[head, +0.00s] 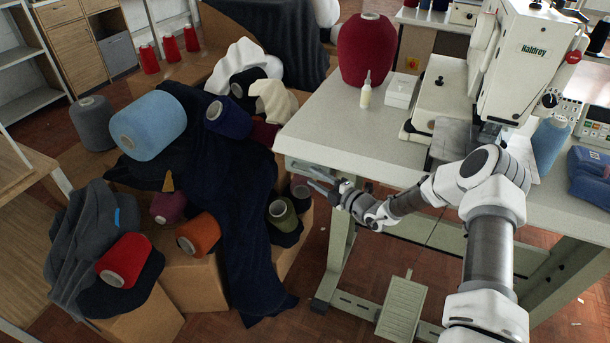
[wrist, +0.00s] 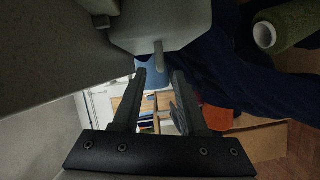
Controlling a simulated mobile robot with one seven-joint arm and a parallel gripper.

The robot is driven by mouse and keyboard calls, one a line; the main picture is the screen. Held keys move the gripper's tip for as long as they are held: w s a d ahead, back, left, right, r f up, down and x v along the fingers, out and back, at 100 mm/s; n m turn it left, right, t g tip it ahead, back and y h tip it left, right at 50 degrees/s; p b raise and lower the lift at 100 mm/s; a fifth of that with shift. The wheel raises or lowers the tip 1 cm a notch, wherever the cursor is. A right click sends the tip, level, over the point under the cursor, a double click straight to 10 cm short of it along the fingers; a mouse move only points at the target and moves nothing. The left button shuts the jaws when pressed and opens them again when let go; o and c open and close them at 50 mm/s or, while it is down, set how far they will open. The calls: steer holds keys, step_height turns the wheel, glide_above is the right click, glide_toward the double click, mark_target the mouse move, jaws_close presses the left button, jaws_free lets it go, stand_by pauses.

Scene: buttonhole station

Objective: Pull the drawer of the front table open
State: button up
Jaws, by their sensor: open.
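The front table (head: 345,125) has a pale top. Its grey drawer (wrist: 160,22) sits under the tabletop and shows at the top of the wrist view, with a short grey bar handle (wrist: 159,56) sticking out. In the head view the drawer area lies under the table's left end, partly hidden by my gripper (head: 319,181). In the wrist view my gripper (wrist: 159,74) is open, with one black finger on each side of the handle's line. The handle is at the level of the fingertips, with gaps on both sides. The drawer looks shut.
A sewing machine (head: 520,65), a red thread cone (head: 366,50) and a small bottle (head: 365,92) stand on the table. Boxes with dark cloth (head: 235,180) and several thread cones crowd the left, close to my gripper. A pedal (head: 402,305) is below.

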mark_target(305, 172)
steer(key=x, duration=0.5)
steer(key=shift+b, duration=0.4)
jaws_close()
stand_by(1.0)
